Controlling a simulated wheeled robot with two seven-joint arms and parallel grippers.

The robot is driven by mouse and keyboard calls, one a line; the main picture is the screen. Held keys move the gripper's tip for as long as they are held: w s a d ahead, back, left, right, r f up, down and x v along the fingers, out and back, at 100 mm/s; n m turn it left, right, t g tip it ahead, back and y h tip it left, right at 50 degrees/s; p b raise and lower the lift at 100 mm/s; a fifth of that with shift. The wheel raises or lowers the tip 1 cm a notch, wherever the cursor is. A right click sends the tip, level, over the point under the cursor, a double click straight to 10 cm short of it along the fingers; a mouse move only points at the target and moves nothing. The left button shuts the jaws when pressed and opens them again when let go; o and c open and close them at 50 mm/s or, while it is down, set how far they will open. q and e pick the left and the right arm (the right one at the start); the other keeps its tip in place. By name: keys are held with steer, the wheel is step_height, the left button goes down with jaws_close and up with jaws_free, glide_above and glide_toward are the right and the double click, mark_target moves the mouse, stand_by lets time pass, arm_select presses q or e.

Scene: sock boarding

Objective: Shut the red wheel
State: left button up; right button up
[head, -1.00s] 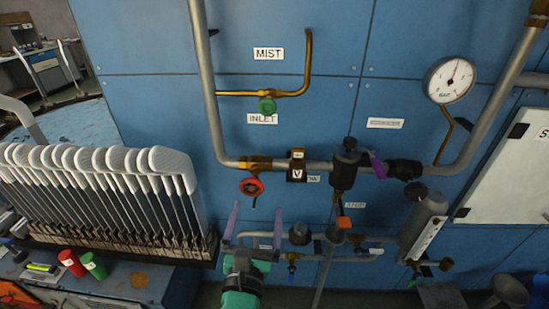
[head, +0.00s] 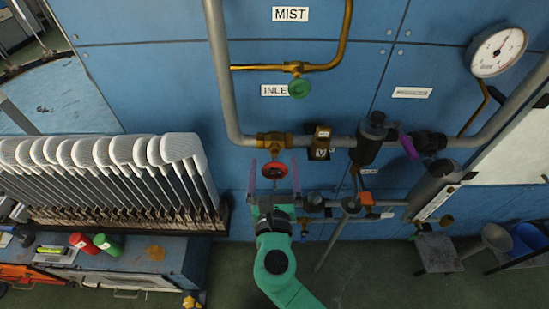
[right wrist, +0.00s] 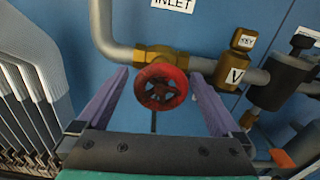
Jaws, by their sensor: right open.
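The red wheel (head: 275,172) is a small round handwheel on a brass valve (head: 272,141) in the grey pipe on the blue wall. It also shows in the right wrist view (right wrist: 161,87), centred between the two purple fingers. My right gripper (head: 274,178) is open, with one finger on each side of the wheel. In the right wrist view (right wrist: 158,92) there are gaps between the wheel and both fingers, so it is not gripped. My left gripper is not in view.
A rack of white sock boards (head: 110,165) stands close to the left. A green wheel (head: 298,88) is above. A black valve body (head: 372,140) with a purple lever (head: 408,147) and a gauge (head: 496,52) are to the right. Lower pipework runs right of the gripper.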

steer(key=w, duration=0.2)
steer(key=shift+w, duration=0.4)
steer(key=shift+w+d, duration=0.1)
steer(key=shift+w, duration=0.1)
steer(key=c, duration=1.3)
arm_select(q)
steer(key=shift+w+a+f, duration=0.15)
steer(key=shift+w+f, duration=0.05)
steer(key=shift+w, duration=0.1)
arm_select(e)
steer(key=shift+m, duration=0.4)
steer(key=m+b, duration=0.1)
steer(key=m, duration=0.1)
steer(key=shift+f+m, duration=0.1)
steer(key=shift+m, duration=0.3)
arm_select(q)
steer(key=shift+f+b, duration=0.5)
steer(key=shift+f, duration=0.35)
arm_select(e)
steer(key=shift+d+m, duration=0.1)
steer(key=shift+m, duration=1.5)
